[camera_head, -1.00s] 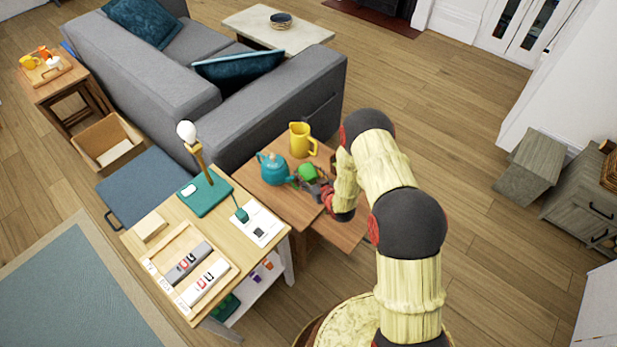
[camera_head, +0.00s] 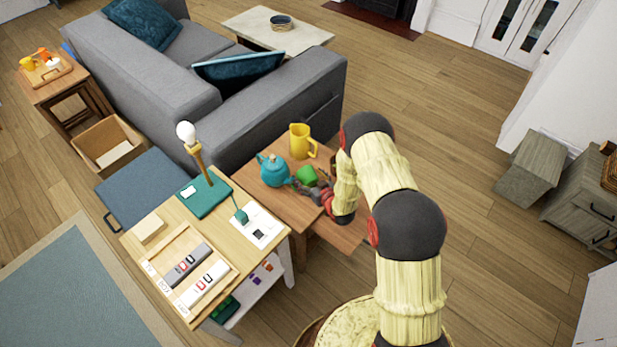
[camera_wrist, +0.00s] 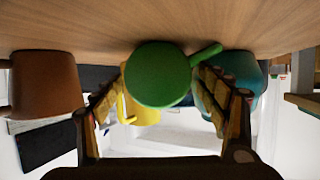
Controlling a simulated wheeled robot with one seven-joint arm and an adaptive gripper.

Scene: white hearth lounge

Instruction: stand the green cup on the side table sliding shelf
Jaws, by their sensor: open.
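The green cup (camera_head: 306,174) is on the top of the small wooden side table (camera_head: 283,206), beside the teal teapot. In the wrist view the green cup (camera_wrist: 157,75) shows a round end towards me, with its handle out to the right; it looks to be lying on its side. My gripper (camera_head: 314,188) is open, low over the table top. In the wrist view its fingers (camera_wrist: 165,105) stand either side of the cup, with visible gaps. The sliding shelf (camera_head: 341,234) sticks out below the table top, partly hidden by my arm, and its visible part is bare.
The teal teapot (camera_head: 273,170) and a yellow pitcher (camera_head: 301,142) stand close by the cup. A brown vessel (camera_wrist: 45,84) shows at the left in the wrist view. A desk (camera_head: 149,250) with a lamp stands at left; the grey sofa (camera_head: 250,125) is behind.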

